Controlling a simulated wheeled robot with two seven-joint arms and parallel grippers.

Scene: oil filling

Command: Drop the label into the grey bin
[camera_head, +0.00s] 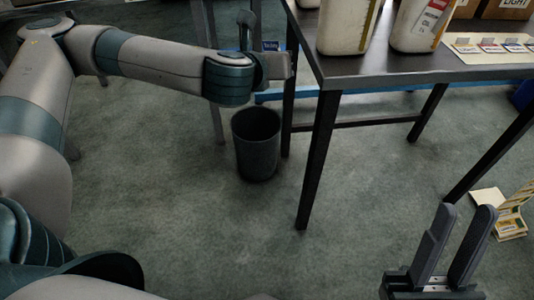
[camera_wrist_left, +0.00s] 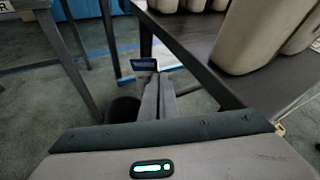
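The label (camera_head: 271,46) is a small blue card; in the left wrist view (camera_wrist_left: 144,64) it shows a pale border at the fingertips. My left gripper (camera_head: 279,66) is shut on it; in the left wrist view the fingers (camera_wrist_left: 157,95) lie close together. The grey bin (camera_head: 257,148) is a dark, open-topped round bin on the floor, below the left gripper in the head view. In the left wrist view the bin (camera_wrist_left: 122,108) is partly hidden by the fingers and wrist. My right gripper (camera_head: 466,209) is open and empty at the lower right.
A dark metal table (camera_head: 400,68) stands right of the bin, its leg close by. White oil jugs (camera_head: 347,25) and a strip of labels (camera_head: 487,47) are on it. A yellow-and-white item (camera_head: 511,215) lies on the floor at right. The floor left of the bin is clear.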

